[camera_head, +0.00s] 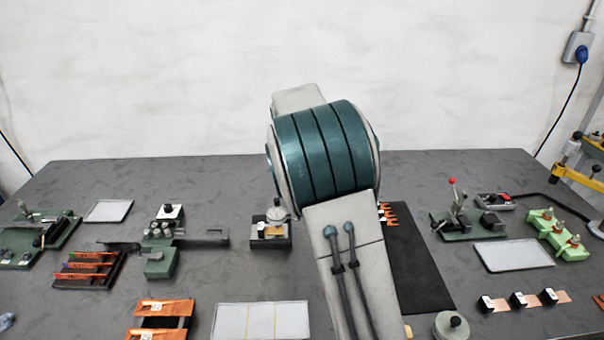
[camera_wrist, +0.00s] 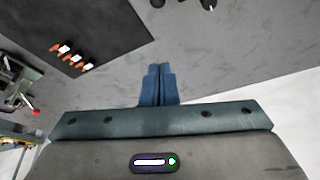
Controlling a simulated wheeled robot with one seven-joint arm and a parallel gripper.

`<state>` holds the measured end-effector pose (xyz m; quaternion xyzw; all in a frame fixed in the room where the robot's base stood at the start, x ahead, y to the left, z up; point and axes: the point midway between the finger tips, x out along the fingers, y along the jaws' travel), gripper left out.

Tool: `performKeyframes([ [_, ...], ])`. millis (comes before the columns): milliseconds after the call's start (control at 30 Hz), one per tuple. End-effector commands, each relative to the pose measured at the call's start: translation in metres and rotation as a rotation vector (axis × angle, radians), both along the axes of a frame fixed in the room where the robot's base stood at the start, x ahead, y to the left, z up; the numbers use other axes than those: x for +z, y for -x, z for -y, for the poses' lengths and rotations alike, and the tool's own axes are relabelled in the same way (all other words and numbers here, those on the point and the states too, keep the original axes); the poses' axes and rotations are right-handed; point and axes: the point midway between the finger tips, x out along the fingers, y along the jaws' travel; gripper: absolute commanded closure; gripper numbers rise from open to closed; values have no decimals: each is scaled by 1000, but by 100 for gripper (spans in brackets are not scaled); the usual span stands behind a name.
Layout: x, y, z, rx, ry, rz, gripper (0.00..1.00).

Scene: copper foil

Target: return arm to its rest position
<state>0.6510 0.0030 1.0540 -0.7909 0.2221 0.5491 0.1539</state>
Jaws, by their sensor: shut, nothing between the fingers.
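My gripper (camera_wrist: 160,84) shows in the wrist view with its two blue fingers together and nothing between them. It is above the grey table (camera_wrist: 205,65), apart from anything on it. In the head view my arm, with a teal-banded joint, rises across the middle of the picture. My gripper is not visible there, hidden by the arm or outside the view. The arm hides part of the table and part of the black mat (camera_head: 415,270).
A green lever fixture (camera_head: 455,222) and a light tray (camera_head: 513,256) are at the right. A dial gauge stand (camera_head: 275,232) is just left of my arm. Copper pieces on a rack (camera_head: 88,268) are at the left. Bare table lies at the back left.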

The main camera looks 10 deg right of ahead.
Motion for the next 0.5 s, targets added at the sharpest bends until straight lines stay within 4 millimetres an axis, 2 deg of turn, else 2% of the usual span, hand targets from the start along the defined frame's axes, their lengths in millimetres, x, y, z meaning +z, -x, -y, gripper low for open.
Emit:
performKeyframes([
  [167, 1, 2, 1, 2, -2, -1, 100],
  [267, 5, 12, 3, 10, -16, -7, 100],
  [367, 13, 34, 9, 33, -41, -19, 100],
  [500, 25, 76, 14, 88, -80, -37, 100],
])
